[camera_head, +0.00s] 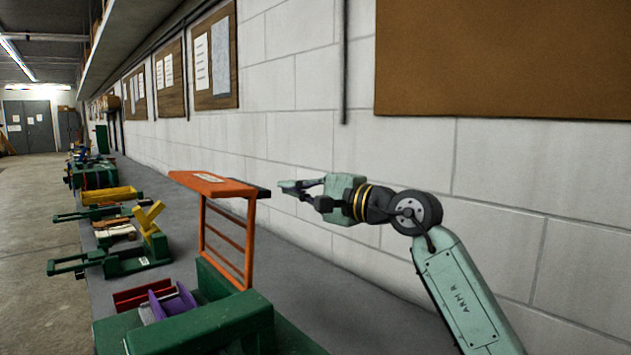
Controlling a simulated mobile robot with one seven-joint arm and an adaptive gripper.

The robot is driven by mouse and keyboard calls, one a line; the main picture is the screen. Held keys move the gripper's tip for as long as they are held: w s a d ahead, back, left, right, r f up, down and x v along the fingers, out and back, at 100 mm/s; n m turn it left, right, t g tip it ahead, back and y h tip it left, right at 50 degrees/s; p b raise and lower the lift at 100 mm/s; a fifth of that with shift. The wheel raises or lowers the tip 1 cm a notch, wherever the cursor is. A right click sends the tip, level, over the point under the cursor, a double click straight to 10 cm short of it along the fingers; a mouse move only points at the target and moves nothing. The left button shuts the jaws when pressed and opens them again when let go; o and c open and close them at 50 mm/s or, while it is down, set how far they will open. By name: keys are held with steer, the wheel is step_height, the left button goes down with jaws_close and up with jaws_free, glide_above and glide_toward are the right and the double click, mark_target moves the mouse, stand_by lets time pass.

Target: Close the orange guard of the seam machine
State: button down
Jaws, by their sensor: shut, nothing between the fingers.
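The orange guard (232,187) stands raised on the green seam machine (210,324). It has an upright frame with cross bars and a flat top panel that juts to the left, with a pale label on it. A dark bar (256,190) sticks out from the right end of its top. My gripper (283,186) is to the right of the guard's top, at about the same height, pointing left toward the dark bar. Its fingers are shut and empty. A small gap shows between the fingertips and the bar in this view; the depth between them is hard to tell.
Purple and red parts (172,301) lie at the machine's left. Another green machine with a yellow piece (148,219) stands farther along the bench (312,300), with more tools beyond. The white block wall (300,130) runs close along the right. The bench right of the guard looks clear.

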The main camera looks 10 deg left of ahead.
steer(key=shift+s+a+r+p, duration=0.15)
steer(key=shift+s+a+p, duration=0.3)
steer(key=shift+s+a, duration=0.35)
steer(key=shift+s+a+r+p, duration=0.1)
steer(key=shift+s+a+p, duration=0.4)
steer(key=shift+a, duration=0.5)
steer(key=shift+s, duration=0.1)
